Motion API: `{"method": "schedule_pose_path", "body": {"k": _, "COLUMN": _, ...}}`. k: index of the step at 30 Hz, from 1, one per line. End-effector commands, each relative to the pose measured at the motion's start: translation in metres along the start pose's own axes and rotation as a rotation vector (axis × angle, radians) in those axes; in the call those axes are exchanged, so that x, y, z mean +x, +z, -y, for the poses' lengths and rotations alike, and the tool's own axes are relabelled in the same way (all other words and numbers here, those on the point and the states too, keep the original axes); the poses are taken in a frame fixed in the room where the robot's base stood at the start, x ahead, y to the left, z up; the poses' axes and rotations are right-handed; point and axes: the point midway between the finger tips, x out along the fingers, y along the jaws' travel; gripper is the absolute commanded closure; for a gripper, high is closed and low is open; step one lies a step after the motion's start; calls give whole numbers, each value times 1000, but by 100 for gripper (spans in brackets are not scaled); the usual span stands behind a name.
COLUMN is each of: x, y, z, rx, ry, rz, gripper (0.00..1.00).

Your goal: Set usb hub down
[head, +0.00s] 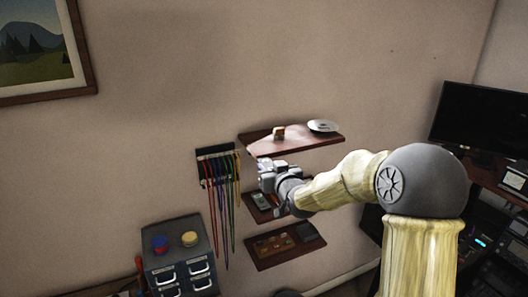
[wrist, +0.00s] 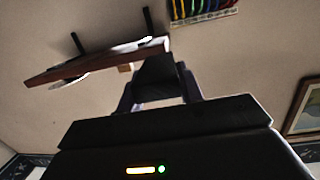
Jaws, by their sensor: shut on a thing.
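My gripper (head: 266,174) is in front of the shelves in the head view, just below the top shelf's left end and above the middle shelf (head: 277,211). In the wrist view my gripper (wrist: 160,88) is shut on a dark, blocky thing (wrist: 157,72), which I take to be the usb hub. It is held clear of the shelf seen there. In the head view I cannot make the hub out at the gripper. The wrist view appears upside down.
The top shelf (head: 300,146) holds a small block (head: 278,133) and a white plate (head: 322,126). A grey device (head: 261,201) lies on the middle shelf. The bottom shelf (head: 285,256) bears several small items. Coloured cables (head: 222,190) hang left; a drawer cabinet (head: 180,257) stands below.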

Motion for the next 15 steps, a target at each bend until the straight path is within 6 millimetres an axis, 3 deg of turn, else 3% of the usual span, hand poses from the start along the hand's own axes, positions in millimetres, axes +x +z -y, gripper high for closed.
{"method": "schedule_pose_path", "body": {"k": 7, "x": -12, "y": 68, "z": -14, "rx": 13, "ry": 52, "rz": 6, "gripper": 87}}
{"method": "schedule_pose_path", "body": {"k": 15, "x": -36, "y": 188, "z": -39, "rx": 27, "ry": 152, "rz": 13, "gripper": 87}}
